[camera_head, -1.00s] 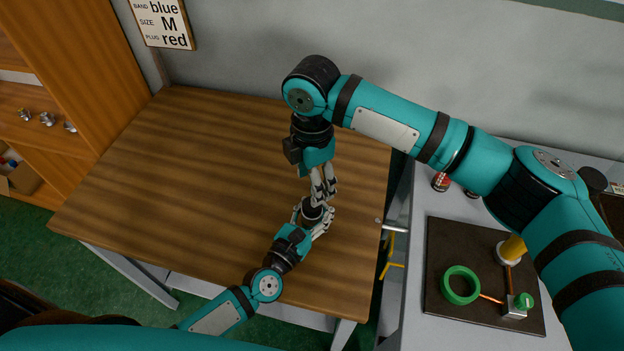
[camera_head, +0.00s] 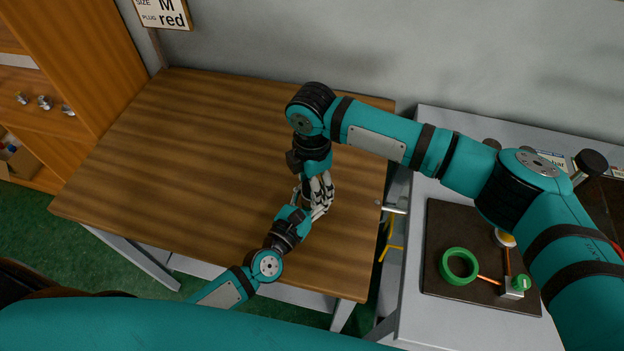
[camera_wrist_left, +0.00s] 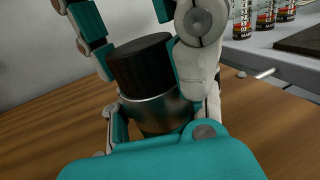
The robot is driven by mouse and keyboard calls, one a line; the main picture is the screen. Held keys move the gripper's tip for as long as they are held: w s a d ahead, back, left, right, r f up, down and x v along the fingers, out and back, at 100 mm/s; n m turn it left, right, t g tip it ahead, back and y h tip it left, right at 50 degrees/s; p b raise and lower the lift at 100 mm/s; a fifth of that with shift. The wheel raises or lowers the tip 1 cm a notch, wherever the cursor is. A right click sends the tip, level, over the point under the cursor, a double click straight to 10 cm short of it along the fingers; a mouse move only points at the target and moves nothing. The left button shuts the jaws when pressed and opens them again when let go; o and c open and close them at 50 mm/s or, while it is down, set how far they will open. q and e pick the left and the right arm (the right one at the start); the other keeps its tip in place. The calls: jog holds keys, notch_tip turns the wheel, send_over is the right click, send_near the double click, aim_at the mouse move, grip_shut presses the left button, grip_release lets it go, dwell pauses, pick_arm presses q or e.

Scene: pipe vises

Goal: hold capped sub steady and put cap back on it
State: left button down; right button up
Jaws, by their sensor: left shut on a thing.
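The capped sub (camera_wrist_left: 158,112) shows in the left wrist view as an upright, slightly tilted cylinder with a shiny dark grey body. A black cap (camera_wrist_left: 140,64) sits at its top. My left gripper (camera_head: 308,208) is shut on the sub's body and holds it above the table. My right gripper (camera_head: 321,194) points down from above, directly over the left one. In the left wrist view its teal and white fingers stand on both sides of the black cap. Whether they press on it cannot be told. In the head view the fingers hide the sub and cap.
The wooden table (camera_head: 200,150) is bare around my grippers. A grey bench (camera_head: 420,320) to the right carries a dark board (camera_head: 440,215) with a green ring (camera_head: 459,266). A shelf (camera_head: 95,50) with small metal parts stands left. A sign (camera_head: 163,12) hangs at the wall.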

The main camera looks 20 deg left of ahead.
jog(key=shift+c, duration=0.4)
grip_shut()
jog(key=m, duration=0.3)
jog(key=shift+o, duration=0.8)
grip_release()
jog(key=shift+r, duration=0.15)
